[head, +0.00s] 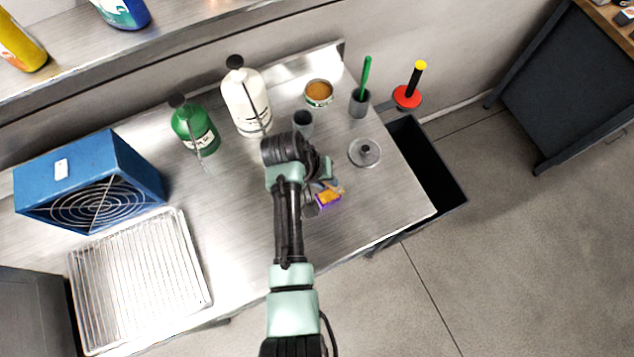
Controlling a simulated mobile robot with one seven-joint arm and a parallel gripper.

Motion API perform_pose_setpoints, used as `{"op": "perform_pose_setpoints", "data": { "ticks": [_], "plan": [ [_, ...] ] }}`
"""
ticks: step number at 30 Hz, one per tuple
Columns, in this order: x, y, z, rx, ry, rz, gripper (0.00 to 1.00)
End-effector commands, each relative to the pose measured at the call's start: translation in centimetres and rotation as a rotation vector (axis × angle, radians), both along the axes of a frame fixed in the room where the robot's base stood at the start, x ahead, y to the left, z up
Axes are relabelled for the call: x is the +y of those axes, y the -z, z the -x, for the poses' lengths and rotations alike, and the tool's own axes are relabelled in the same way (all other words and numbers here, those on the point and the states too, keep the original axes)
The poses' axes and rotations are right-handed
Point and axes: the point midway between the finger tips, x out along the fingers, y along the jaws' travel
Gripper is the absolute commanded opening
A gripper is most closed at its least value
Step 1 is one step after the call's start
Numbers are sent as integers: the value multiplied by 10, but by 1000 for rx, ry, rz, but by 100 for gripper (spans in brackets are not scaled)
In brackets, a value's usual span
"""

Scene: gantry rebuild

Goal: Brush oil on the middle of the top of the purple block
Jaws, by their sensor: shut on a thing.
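The purple block (329,201) lies on the steel bench, just below my gripper in the picture. Orange shows on its upper side, and part of it is covered. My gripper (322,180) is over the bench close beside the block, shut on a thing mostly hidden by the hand. A small tan piece (339,189) shows at the block's upper edge; I cannot tell whether it is the held thing's tip or touches the block. A green-handled tool (366,74) stands in a grey cup (359,106). An open tin (318,93) has amber contents.
A dark cup (303,121) stands behind my wrist. A round metal lid (364,152) lies to the right. White (246,103) and green (195,128) bottles stand behind left. A blue fan heater (93,180) and a wire rack (138,280) fill the left. A dark bin (437,180) adjoins the right edge.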

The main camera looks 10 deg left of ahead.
Motion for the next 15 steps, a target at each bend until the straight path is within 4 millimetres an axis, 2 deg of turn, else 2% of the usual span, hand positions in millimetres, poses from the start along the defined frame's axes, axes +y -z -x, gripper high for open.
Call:
{"op": "perform_pose_setpoints", "data": {
  "ticks": [11,15],
  "plan": [
    [-4,-2,-4,-1,-1,0,0],
    [-4,-10,-4,-1,-1,0,0]
  ]
}}
